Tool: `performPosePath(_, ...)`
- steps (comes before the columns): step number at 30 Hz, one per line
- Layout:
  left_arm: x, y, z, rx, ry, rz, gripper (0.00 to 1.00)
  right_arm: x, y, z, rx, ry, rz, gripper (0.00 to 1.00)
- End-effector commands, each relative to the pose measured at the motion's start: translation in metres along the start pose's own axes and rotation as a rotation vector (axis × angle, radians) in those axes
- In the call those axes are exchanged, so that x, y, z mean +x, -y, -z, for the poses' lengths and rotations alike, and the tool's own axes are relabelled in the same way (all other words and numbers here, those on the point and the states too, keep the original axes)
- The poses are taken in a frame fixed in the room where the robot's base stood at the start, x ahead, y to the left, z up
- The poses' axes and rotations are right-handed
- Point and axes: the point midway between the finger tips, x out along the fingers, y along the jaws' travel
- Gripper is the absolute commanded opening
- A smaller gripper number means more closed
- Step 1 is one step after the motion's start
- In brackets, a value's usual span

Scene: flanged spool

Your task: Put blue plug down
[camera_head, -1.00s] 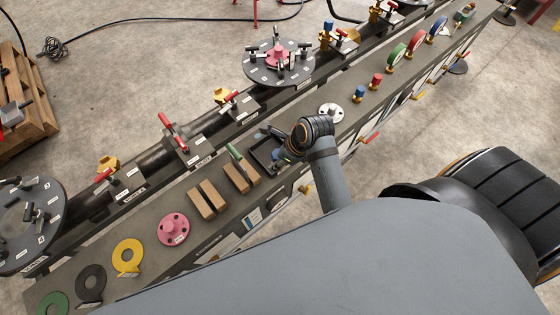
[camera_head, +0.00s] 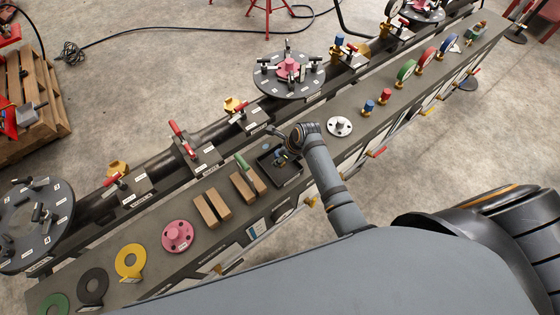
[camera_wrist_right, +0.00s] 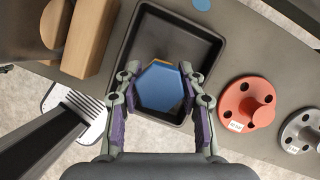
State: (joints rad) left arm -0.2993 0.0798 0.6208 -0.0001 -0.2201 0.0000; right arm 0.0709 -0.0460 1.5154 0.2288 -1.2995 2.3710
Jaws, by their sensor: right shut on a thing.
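The blue plug (camera_wrist_right: 160,88) shows a six-sided blue face in the right wrist view. My right gripper (camera_wrist_right: 158,92) is shut on it, one finger on each side. Plug and fingers are over the black tray (camera_wrist_right: 212,52); I cannot tell whether the plug touches the tray floor. In the head view the right gripper (camera_head: 280,153) is at the tray (camera_head: 291,179), partly hidden by my wrist. My left gripper is not in view.
Wooden blocks (camera_wrist_right: 88,36) stand left of the tray in the wrist view. An orange-red flanged piece (camera_wrist_right: 247,102) and a grey one (camera_wrist_right: 303,132) are on its right. In the head view, a white flange (camera_head: 339,126), another blue plug (camera_head: 369,106) and a red plug (camera_head: 385,95) stand along the bench.

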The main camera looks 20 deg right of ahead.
Motion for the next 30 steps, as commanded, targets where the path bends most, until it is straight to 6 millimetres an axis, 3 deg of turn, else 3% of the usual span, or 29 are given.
performPosePath(5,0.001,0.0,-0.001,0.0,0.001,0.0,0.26,0.006,0.003,-0.001,0.0,0.001,0.0,0.0)
performPosePath(12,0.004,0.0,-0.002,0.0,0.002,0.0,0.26,0.036,0.005,0.01,0.0,-0.001,0.0,0.0)
performPosePath(23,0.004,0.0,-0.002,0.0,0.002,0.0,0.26,0.04,0.005,0.012,0.0,0.0,0.001,0.0)
performPosePath(24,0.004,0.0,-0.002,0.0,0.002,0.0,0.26,0.04,0.005,0.012,0.0,-0.001,0.0,0.43)
performPosePath(28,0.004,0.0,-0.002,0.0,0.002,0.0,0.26,0.04,0.005,0.012,0.0,-0.001,0.0,0.61)
performPosePath(30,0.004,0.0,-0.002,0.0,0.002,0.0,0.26,0.04,0.005,0.012,0.0,-0.001,0.0,0.62)
